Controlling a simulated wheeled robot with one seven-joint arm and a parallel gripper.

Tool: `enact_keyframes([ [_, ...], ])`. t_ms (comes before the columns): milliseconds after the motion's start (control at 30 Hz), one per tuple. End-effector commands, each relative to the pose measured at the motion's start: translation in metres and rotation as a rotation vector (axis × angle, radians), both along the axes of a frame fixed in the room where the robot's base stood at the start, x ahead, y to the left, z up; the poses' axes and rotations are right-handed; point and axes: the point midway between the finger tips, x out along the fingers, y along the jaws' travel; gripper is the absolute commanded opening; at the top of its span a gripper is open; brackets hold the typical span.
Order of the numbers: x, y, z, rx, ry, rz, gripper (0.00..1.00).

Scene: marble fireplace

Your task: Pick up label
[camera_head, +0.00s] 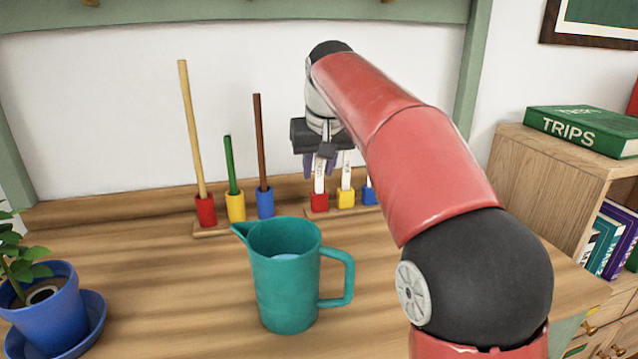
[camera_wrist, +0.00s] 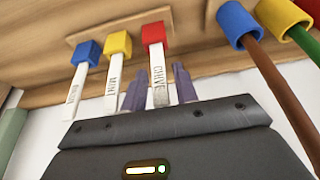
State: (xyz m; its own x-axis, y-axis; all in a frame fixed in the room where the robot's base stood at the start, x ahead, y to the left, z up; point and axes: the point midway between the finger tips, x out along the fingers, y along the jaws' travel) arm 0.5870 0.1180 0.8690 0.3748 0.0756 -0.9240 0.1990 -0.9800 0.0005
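Three white labels stand in small coloured blocks on a wooden strip. The red-block label (camera_wrist: 158,77), lettered CHIVE, also shows in the head view (camera_head: 319,178). The yellow-block label (camera_wrist: 114,80), lettered MINT, shows in the head view too (camera_head: 346,179). The blue-block label (camera_wrist: 77,85) has blurred lettering. In the head view, only part of the blue one (camera_head: 369,189) shows beside my arm. My gripper (camera_wrist: 159,80) is open, with one finger on each side of the red-block label and small gaps visible. It comes down from above in the head view (camera_head: 320,164).
A teal jug (camera_head: 283,290) stands in front of the labels. Wooden sticks in coloured cups stand left of them: tan (camera_head: 191,130), green (camera_head: 231,165) and brown (camera_head: 260,140). A potted plant (camera_head: 48,308) is at front left. A wooden shelf (camera_head: 550,180) stands right.

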Motion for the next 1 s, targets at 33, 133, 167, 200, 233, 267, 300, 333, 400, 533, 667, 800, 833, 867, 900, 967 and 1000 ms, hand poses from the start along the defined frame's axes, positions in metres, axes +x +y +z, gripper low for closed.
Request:
enact_keyframes([
  [33,0.000,0.000,0.000,0.000,0.000,0.000,0.23],
  [133,0.000,0.000,0.000,0.000,0.000,0.000,0.10],
  [167,0.000,0.000,0.000,0.000,0.000,0.000,0.06],
  [200,0.000,0.000,0.000,0.000,0.000,0.000,0.00],
  [233,0.000,0.000,0.000,0.000,0.000,0.000,0.00],
  [267,0.000,0.000,0.000,0.000,0.000,0.000,0.00],
  [300,0.000,0.000,0.000,0.000,0.000,0.000,0.00],
  [333,0.000,0.000,0.000,0.000,0.000,0.000,0.00],
  [400,0.000,0.000,0.000,0.000,0.000,0.000,0.00],
  [533,0.000,0.000,0.003,0.000,-0.001,0.000,0.00],
  [667,0.000,0.000,0.013,0.000,-0.002,0.000,0.00],
  [800,0.000,0.000,0.033,0.000,-0.002,0.000,0.00],
  [833,0.001,0.000,0.038,0.001,-0.004,0.000,0.00],
  [867,0.001,0.000,0.043,0.000,-0.002,0.000,0.00],
  [900,0.001,0.000,0.051,0.001,-0.003,-0.001,0.00],
  [967,0.001,0.000,0.063,0.001,-0.002,-0.001,0.00],
  [1000,0.001,0.000,0.071,0.001,-0.004,-0.001,0.00],
])
